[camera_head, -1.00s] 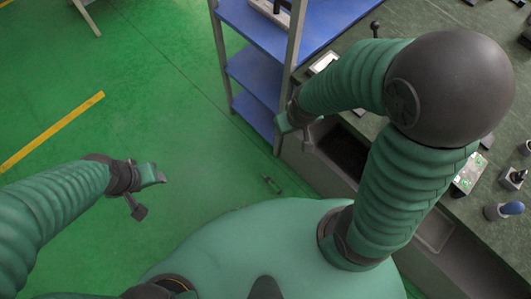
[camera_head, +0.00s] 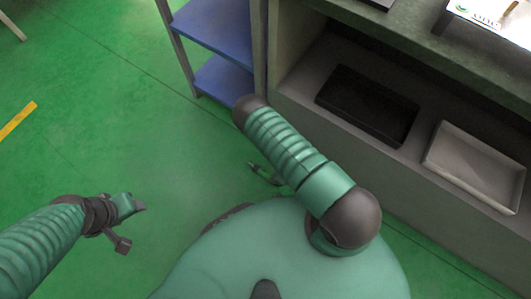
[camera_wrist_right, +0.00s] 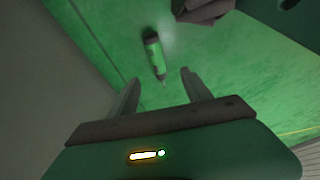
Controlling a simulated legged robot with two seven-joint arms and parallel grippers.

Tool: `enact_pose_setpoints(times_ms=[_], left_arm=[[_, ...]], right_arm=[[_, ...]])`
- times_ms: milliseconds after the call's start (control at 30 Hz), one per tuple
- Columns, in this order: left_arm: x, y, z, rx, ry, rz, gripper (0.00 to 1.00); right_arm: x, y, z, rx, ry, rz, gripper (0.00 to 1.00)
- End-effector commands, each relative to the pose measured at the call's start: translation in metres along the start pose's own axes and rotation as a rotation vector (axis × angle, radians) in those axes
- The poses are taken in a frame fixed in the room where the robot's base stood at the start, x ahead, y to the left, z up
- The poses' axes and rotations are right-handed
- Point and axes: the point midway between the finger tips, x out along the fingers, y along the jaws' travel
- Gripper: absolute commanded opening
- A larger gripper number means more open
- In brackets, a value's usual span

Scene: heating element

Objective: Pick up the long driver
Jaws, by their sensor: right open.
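The long driver (camera_wrist_right: 153,52) has a green and black handle and a thin shaft. In the right wrist view it lies on the green floor, its shaft pointing towards my right gripper (camera_wrist_right: 160,78). That gripper is open and empty, with the driver beyond and between its fingertips. My left gripper (camera_head: 133,226) is open and empty at lower left, well away from the driver.
A bench at right has a lower shelf with a black tray (camera_head: 345,105) and a grey tray (camera_head: 475,165). A blue shelf rack (camera_head: 215,35) stands at the top, beside the bench. The green floor at left is clear.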

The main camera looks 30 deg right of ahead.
Motion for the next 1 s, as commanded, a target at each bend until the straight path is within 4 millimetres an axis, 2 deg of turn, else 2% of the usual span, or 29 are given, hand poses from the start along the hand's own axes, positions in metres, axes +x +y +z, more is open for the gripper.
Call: enact_pose_setpoints(times_ms=[33,200,433,600,733,967,1000], left_arm=[[0.017,0.000,0.004,0.000,0.000,0.000,0.54],[0.041,0.000,0.010,0.000,-0.001,0.000,0.54],[0.057,0.000,0.014,0.000,-0.001,0.000,0.54],[0.089,0.000,0.021,0.000,-0.001,0.000,0.54],[0.097,0.000,0.023,0.000,-0.002,0.000,0.54],[0.094,0.000,0.023,0.000,-0.001,0.000,0.54],[0.094,0.000,0.023,0.000,-0.001,0.000,0.54]], right_arm=[[0.023,-0.001,0.003,-0.002,0.001,-0.001,0.57],[0.065,0.000,0.003,-0.002,0.000,0.000,0.57],[0.090,0.002,0.002,0.001,-0.001,0.001,0.57],[0.123,0.008,0.004,-0.001,0.000,0.001,0.57],[0.135,0.008,0.002,0.000,-0.002,0.001,0.57],[0.134,0.008,0.001,0.002,-0.002,0.001,0.57],[0.134,0.008,0.001,0.002,-0.002,0.001,0.52]])
